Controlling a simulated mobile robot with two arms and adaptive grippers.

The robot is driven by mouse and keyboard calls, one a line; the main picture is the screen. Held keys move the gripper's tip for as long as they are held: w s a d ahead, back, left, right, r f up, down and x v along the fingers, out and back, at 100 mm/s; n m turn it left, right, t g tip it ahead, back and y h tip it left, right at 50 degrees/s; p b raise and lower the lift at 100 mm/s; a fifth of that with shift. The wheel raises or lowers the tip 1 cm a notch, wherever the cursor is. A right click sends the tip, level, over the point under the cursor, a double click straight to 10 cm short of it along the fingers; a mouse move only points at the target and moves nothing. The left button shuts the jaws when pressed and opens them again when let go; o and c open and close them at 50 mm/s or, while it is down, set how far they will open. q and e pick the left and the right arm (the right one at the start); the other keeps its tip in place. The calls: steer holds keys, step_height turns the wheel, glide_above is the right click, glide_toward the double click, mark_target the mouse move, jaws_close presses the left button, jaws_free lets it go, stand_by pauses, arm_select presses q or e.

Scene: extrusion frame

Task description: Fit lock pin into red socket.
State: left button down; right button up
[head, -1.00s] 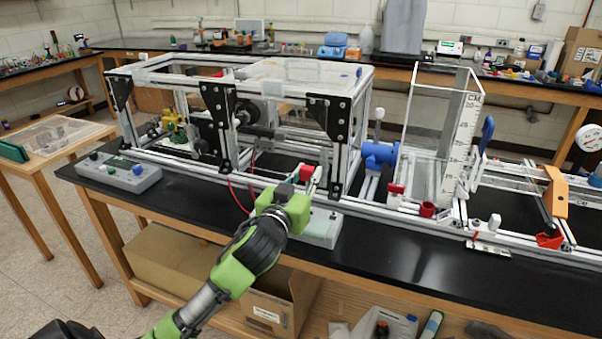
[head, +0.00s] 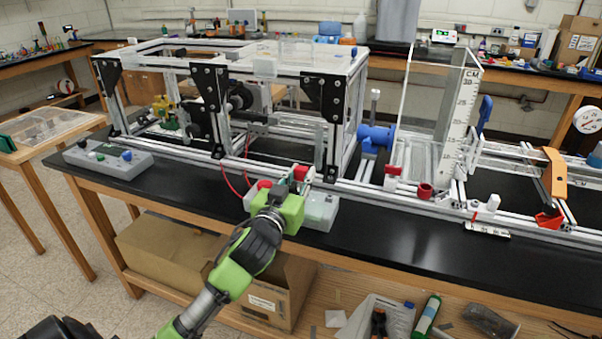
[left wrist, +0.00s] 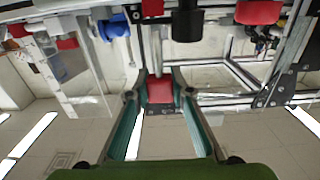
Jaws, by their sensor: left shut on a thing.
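My left gripper (head: 294,182) is shut on a small red block, which I take to be the head of the lock pin (head: 302,172). In the left wrist view the red block (left wrist: 159,90) sits between the two fingertips (left wrist: 160,84), with a thin grey rod in line beyond it. The gripper is in front of the frame's front rail, over a grey control box. A red cup-like piece with a dark opening, likely the red socket (head: 425,191), stands on the front rail to the right, well apart from the gripper. My right gripper is not in view.
The extrusion frame (head: 210,110) stands behind the gripper. A clear tank with a scale (head: 459,120) rises behind the socket. The grey control box (head: 318,212) lies on the black bench. A white peg (head: 491,204) stands further right.

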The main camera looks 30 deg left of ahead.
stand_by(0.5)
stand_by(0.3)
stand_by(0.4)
arm_select(q)
steer(key=shift+p, duration=0.35)
steer(key=shift+p, duration=0.3)
stand_by(0.4)
steer(key=shift+f, duration=0.1)
steer(key=shift+f+b, duration=0.95)
steer(key=shift+f, duration=0.3)
steer(key=c, duration=1.7)
jaws_free()
steer(key=shift+r, duration=0.1)
